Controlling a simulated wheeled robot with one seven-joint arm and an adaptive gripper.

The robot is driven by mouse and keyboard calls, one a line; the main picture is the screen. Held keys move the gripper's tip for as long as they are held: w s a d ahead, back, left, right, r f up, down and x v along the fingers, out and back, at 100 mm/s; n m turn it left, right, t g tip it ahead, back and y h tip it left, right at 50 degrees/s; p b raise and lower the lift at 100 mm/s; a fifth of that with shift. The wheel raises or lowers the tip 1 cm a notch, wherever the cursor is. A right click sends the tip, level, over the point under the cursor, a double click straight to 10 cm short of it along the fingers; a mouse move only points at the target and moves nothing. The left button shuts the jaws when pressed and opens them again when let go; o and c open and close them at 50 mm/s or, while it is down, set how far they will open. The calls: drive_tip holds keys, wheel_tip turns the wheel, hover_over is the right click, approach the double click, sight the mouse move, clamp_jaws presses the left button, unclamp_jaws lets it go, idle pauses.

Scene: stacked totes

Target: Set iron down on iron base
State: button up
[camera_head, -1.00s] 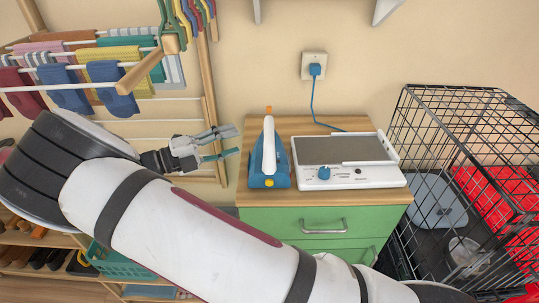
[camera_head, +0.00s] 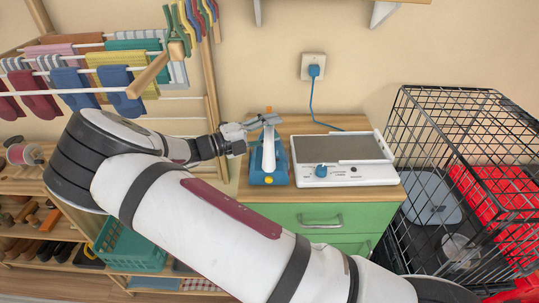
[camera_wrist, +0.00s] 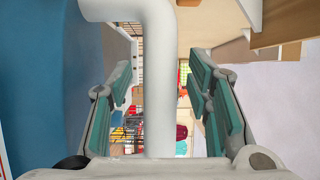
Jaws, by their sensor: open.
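The iron (camera_head: 268,177) has a blue body and a white handle. It sits on the wooden top of the green cabinet, left of the iron base. The iron base (camera_head: 345,176) is a white unit with a grey plate, a blue knob and a blue cord; its plate is bare. My gripper (camera_head: 262,122) is at the upper part of the iron's handle. In the wrist view the white handle (camera_wrist: 158,80) passes between the two open fingers, with a gap on each side. The iron's blue body (camera_wrist: 60,80) fills the left of that view.
The green cabinet (camera_head: 322,217) carries both things. A black wire crate (camera_head: 440,150) stands close on the right. A drying rack with hanging cloths (camera_head: 125,60) and a shelf with a teal basket (camera_head: 130,247) are on the left. A wall shelf is above.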

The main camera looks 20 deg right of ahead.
clamp_jaws()
drive_tip(key=shift+r, duration=0.1)
drive_tip(key=shift+r, duration=0.1)
idle(0.3)
